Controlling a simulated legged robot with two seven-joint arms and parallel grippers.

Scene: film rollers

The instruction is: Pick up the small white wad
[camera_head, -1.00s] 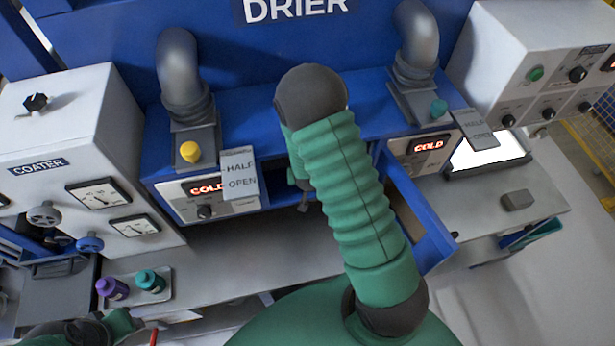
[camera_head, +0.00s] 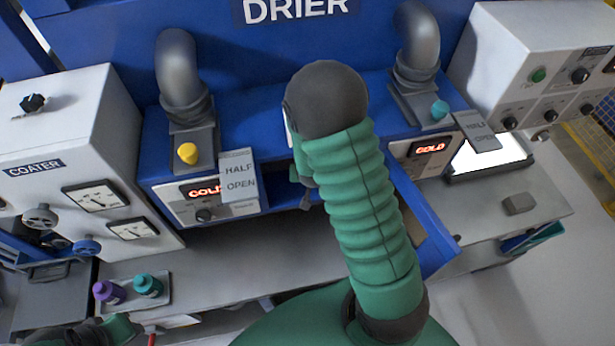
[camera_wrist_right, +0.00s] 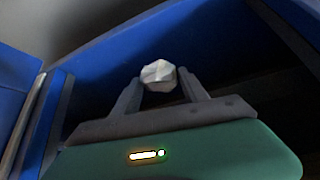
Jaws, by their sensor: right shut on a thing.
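The small white wad (camera_wrist_right: 158,73) is a faceted, crumpled lump. In the right wrist view it sits between the fingertips of my right gripper (camera_wrist_right: 160,80), which is shut on it. Behind it are blue walls and a dark hollow. In the head view the wad cannot be seen, and my right arm hides most of the right gripper, in front of the drier's opening. Part of my left arm shows at the bottom left of the head view; its fingers are not seen.
The blue drier (camera_head: 270,130) has two COLD displays and two HALF OPEN tags, left (camera_head: 239,175) and right (camera_head: 476,131). A tray with purple (camera_head: 109,292) and teal (camera_head: 147,286) bottles lies left. A grey block (camera_head: 519,203) lies right.

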